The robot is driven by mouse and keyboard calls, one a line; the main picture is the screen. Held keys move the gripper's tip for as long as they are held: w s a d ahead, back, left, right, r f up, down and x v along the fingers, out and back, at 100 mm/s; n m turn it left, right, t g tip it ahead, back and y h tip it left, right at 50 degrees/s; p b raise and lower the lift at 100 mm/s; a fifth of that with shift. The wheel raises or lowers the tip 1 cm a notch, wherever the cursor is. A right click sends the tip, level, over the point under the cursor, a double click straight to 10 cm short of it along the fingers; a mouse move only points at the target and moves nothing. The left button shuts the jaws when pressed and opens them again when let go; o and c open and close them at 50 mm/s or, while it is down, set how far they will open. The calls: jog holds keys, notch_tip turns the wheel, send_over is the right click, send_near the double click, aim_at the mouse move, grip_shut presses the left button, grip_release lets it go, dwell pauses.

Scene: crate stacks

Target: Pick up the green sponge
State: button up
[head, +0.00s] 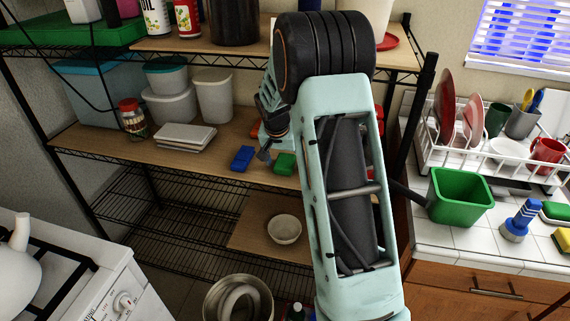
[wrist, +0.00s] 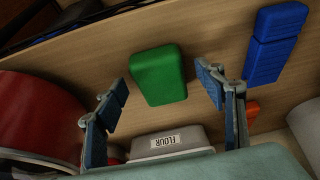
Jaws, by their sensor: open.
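A green block, the green sponge (head: 284,164), lies on the middle wooden shelf of the rack, to the right of a blue object (head: 242,158). The sponge shows whole in the wrist view (wrist: 158,74), with rounded edges. My gripper (wrist: 162,80) is open, its blue-padded fingers apart on the left and right of the sponge in that view. Nothing is between the pads that I can see as held; whether they are level with the sponge is unclear. In the head view my gripper (head: 266,150) is largely hidden behind my arm.
In the wrist view, a red round container (wrist: 35,115) is at left, a grey FLOUR container (wrist: 168,140) below, and the blue object (wrist: 275,45) and an orange thing (wrist: 252,110) at right. The upper shelf (head: 225,62) is above. White tubs (head: 170,106) stand farther left.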

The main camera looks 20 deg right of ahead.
aim_at(285, 160)
jog(key=c, duration=1)
jog(key=shift+c, duration=0.2)
jog(key=shift+r, duration=0.45)
notch_tip(285, 160, up, 2)
jog(key=shift+w+r, duration=0.1)
jog(key=shift+r, duration=0.05)
jog(key=s+r+b, duration=0.1)
jog(key=s+r, duration=0.9)
jog(key=s, duration=0.4)
jog(key=shift+d, duration=0.3)
jog(key=shift+s, duration=0.1)
